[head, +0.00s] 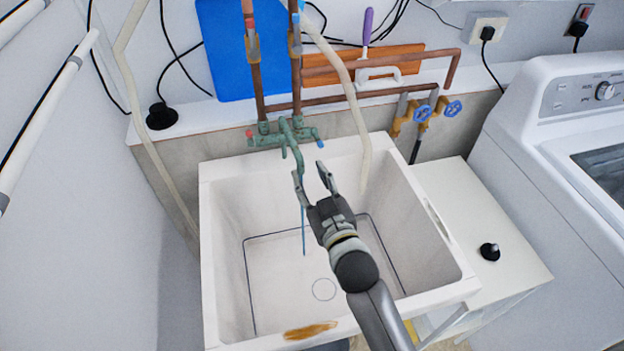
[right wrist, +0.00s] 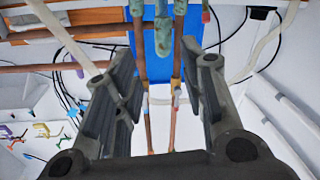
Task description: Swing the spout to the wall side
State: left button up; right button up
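A green faucet (head: 285,133) is mounted above the back rim of the white sink (head: 212,270). Its spout (head: 298,158) points out over the basin, with a thin blue line hanging below its end. My right gripper (head: 312,181) is over the basin, close to the spout's end. Its fingers are apart with nothing held. In the right wrist view, the faucet (right wrist: 162,38) appears at the top, in line with the gap between the open fingers (right wrist: 165,75). I cannot tell whether a finger touches the spout. My left gripper is not in view.
Copper pipes (head: 297,75) rise behind the faucet, before a blue board (head: 225,45). A pale hose (head: 352,95) hangs into the sink at the right of the spout. Blue-handled valves (head: 422,113) and a washing machine (head: 545,190) are further right. The basin is otherwise open.

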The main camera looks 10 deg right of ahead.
aim_at(290, 144)
jog(key=shift+c, duration=0.4)
jog(key=shift+d, duration=0.1)
jog(key=shift+c, duration=1.2)
jog(key=shift+w+d+f+m, duration=0.15)
jog(key=shift+d+m, duration=0.2)
jog(key=shift+m, duration=0.15)
jog(key=shift+c, duration=1.1)
jog(key=d+m, duration=0.1)
jog(key=m, duration=0.1)
jog(key=d+m+y+b, duration=0.1)
jog(key=d+m, duration=0.1)
jog(key=w+d+m, duration=0.1)
jog(key=m, duration=0.1)
jog(key=shift+d+f+g, duration=0.1)
jog(key=shift+d+g, duration=0.2)
grip_shut()
jog(key=d+r+m+g+y+b, duration=0.1)
jog(key=d+r+m+y+b, duration=0.15)
jog(key=d+m, duration=0.4)
jog(key=w+a+f+m+p, duration=0.1)
jog(key=w+a+p, duration=0.3)
jog(key=w+a, duration=0.5)
jog(key=shift+w+a+m+p, duration=0.15)
jog(key=shift+a+m+p, duration=0.2)
jog(key=shift+m+p, duration=0.1)
